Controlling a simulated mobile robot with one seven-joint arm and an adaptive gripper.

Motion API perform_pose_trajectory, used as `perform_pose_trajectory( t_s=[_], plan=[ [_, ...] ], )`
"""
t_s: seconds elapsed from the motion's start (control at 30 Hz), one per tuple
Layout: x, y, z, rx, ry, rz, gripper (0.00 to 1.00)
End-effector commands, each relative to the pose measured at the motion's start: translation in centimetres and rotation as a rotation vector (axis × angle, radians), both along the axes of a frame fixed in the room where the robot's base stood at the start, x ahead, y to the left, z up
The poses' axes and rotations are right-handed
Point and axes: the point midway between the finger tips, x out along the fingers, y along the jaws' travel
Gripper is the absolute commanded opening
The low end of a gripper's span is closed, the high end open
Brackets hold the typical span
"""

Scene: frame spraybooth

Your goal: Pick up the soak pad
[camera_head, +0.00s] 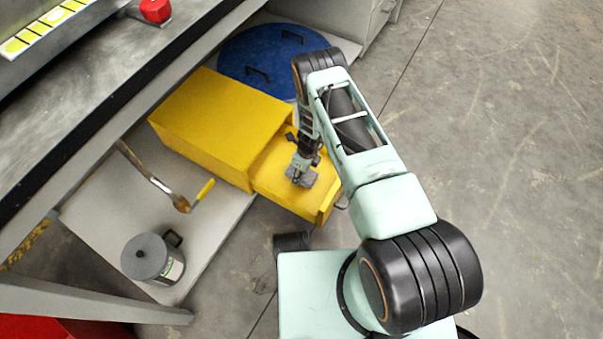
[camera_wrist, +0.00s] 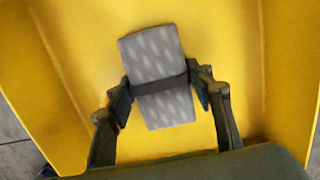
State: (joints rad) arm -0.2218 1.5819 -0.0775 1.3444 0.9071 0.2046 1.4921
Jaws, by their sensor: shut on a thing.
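The soak pad (camera_wrist: 156,62) is a grey patterned block with a dark band around its middle. In the wrist view it lies between the two fingers of my gripper (camera_wrist: 164,94), which is shut on it at the band. Yellow surface of the open drawer (camera_wrist: 250,60) shows behind and around the pad. In the head view my gripper (camera_head: 300,172) reaches down into the yellow drawer (camera_head: 270,185), with the grey pad (camera_head: 303,181) at its tip. I cannot tell whether the pad touches the drawer floor.
A grey can (camera_head: 152,258) and a brush (camera_head: 160,185) are at left. A workbench (camera_head: 110,75) overhangs the shelf. Open floor (camera_head: 510,150) lies right.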

Motion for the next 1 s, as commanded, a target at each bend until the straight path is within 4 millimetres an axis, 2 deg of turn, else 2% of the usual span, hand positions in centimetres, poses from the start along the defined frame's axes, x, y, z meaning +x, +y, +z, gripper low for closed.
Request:
perform_pose_trajectory(
  t_s=[0.17,0.33,0.63,0.8,1.0],
  plan=[
    [0.1,0.0,1.2,0.0,-0.001,0.0,0.21],
    [-0.1,0.0,3.8,0.001,0.0,-0.003,0.21],
    [-5.1,0.7,10.0,0.002,0.002,-0.006,0.21],
    [-8.9,1.1,11.0,0.002,0.005,-0.004,0.21],
    [-12.0,1.6,12.4,0.003,0.002,-0.002,0.21]
  ],
)
